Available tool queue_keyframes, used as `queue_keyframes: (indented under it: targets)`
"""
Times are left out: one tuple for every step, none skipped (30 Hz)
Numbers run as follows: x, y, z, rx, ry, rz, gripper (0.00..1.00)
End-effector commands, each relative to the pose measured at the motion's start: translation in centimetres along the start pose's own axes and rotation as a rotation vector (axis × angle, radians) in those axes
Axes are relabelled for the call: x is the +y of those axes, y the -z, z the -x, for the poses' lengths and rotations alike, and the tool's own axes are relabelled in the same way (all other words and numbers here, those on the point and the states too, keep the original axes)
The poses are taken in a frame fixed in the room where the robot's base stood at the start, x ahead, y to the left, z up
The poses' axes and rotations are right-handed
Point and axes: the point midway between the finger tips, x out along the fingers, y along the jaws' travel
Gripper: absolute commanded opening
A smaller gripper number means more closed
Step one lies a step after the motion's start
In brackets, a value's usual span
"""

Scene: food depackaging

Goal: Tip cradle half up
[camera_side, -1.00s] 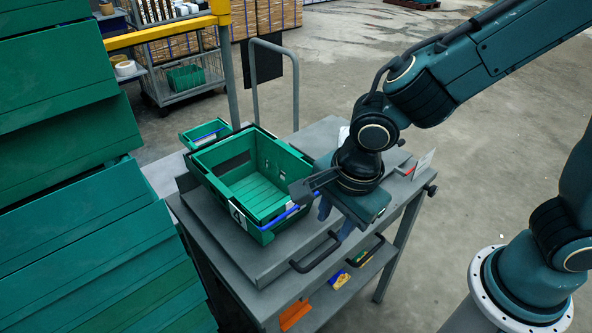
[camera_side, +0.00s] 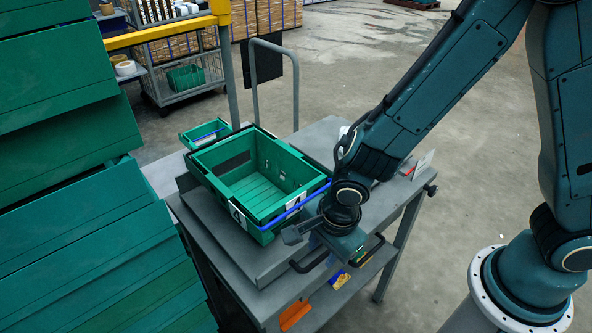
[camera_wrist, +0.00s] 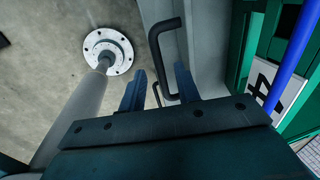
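A green crate (camera_side: 262,187) with a number 4 label sits on the grey cart, held in a dark frame that I take for the cradle; its hinged half cannot be told apart clearly. A blue bar (camera_side: 308,203) runs along the crate's near right side and also shows in the wrist view (camera_wrist: 295,55). My gripper (camera_side: 322,244) is off the crate's near right corner, apart from the bar. In the wrist view its two fingers (camera_wrist: 160,87) stand apart with nothing held. A dark cart handle (camera_wrist: 158,62) shows beyond them.
The grey cart top (camera_side: 230,247) has bare room at its front left. A small green bin (camera_side: 206,133) is behind the crate. Stacked green crates (camera_side: 90,250) fill the left. A tall bent rail (camera_side: 296,85) rises at the cart's back.

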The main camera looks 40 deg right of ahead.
Motion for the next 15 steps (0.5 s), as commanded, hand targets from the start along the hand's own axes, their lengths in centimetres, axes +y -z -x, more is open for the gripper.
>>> queue_keyframes:
  targets:
    - [0.00, 0.01, -0.39, 0.000, -0.001, 0.000, 0.33]
    - [-0.01, 0.01, -0.57, 0.000, 0.000, 0.000, 0.33]
    - [0.00, 0.01, -0.79, 0.000, -0.001, 0.000, 0.33]
    - [0.01, 0.02, -0.93, 0.000, -0.001, 0.000, 0.33]
    - [0.00, 0.01, -1.04, 0.000, -0.001, 0.000, 0.33]
    - [-0.01, 0.01, -1.15, 0.000, 0.000, 0.000, 0.33]
    - [-0.01, 0.00, -1.22, -0.001, 0.000, 0.000, 0.33]
    - [-0.02, 0.00, -1.28, -0.001, 0.001, 0.000, 0.33]
    - [-0.02, -0.01, -1.34, -0.001, 0.001, 0.000, 0.33]
    - [-0.03, -0.01, -1.37, -0.001, 0.001, 0.000, 0.33]
    - [-0.03, -0.01, -1.38, -0.001, 0.001, 0.000, 0.33]
    - [-0.03, -0.02, -1.39, -0.001, 0.001, 0.000, 0.33]
    - [-0.03, -0.02, -1.39, -0.001, 0.001, 0.000, 0.33]
    - [-0.03, -0.02, -1.39, -0.001, 0.001, 0.000, 0.33]
    - [-0.03, -0.02, -1.39, -0.001, 0.001, 0.000, 0.33]
